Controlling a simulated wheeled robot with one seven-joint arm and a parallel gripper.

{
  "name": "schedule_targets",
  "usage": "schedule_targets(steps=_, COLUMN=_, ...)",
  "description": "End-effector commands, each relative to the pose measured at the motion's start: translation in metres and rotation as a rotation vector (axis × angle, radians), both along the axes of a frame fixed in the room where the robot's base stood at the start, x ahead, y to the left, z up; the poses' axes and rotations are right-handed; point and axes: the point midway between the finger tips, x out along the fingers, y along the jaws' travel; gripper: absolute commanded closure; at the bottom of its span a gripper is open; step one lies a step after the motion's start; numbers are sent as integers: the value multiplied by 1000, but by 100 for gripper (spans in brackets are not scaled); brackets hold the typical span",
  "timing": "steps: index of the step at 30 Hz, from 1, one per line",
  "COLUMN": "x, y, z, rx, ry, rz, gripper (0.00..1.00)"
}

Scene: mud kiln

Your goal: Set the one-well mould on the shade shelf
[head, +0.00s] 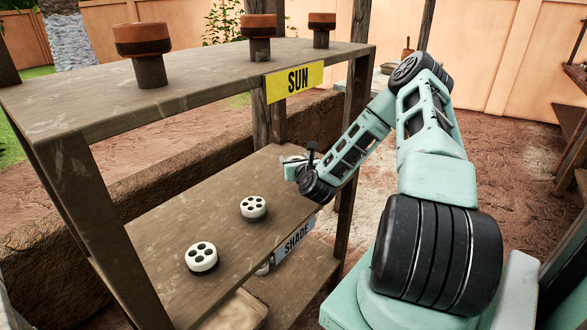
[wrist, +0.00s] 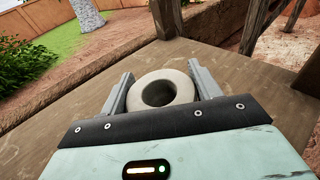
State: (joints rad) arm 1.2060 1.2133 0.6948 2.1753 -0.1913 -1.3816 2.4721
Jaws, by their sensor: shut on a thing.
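The one-well mould (wrist: 162,90) is a pale, round piece with a single large round hole. In the wrist view it sits between the two grey fingers of my gripper (wrist: 162,92), which is shut on it. In the head view my gripper (head: 292,163) is at the far right part of the shade shelf (head: 185,215), the brown middle board with the SHADE sign (head: 294,238). The mould is mostly hidden there. It is over the board, level or nearly so; I cannot tell whether it touches the wood.
Two white moulds with several wells stand on the shade shelf, one mid-board (head: 253,207) and one nearer (head: 201,257). The upper board (head: 205,75) with the SUN sign (head: 295,80) holds three brown pieces on stands. A post (head: 352,150) rises near my arm.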

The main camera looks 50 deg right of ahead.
Motion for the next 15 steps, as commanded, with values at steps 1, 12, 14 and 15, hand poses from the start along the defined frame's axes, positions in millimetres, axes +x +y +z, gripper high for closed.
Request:
schedule_targets(steps=1, x=0, y=0, z=-9, rx=2, ry=0, rz=-1, gripper=57)
schedule_targets(steps=12, x=0, y=0, z=-23, rx=0, ry=-1, rz=0, gripper=57)
schedule_targets(steps=14, x=0, y=0, z=-25, rx=0, ry=-1, rz=0, gripper=57)
schedule_targets(steps=15, x=0, y=0, z=-27, rx=1, ry=-1, rz=0, gripper=57)
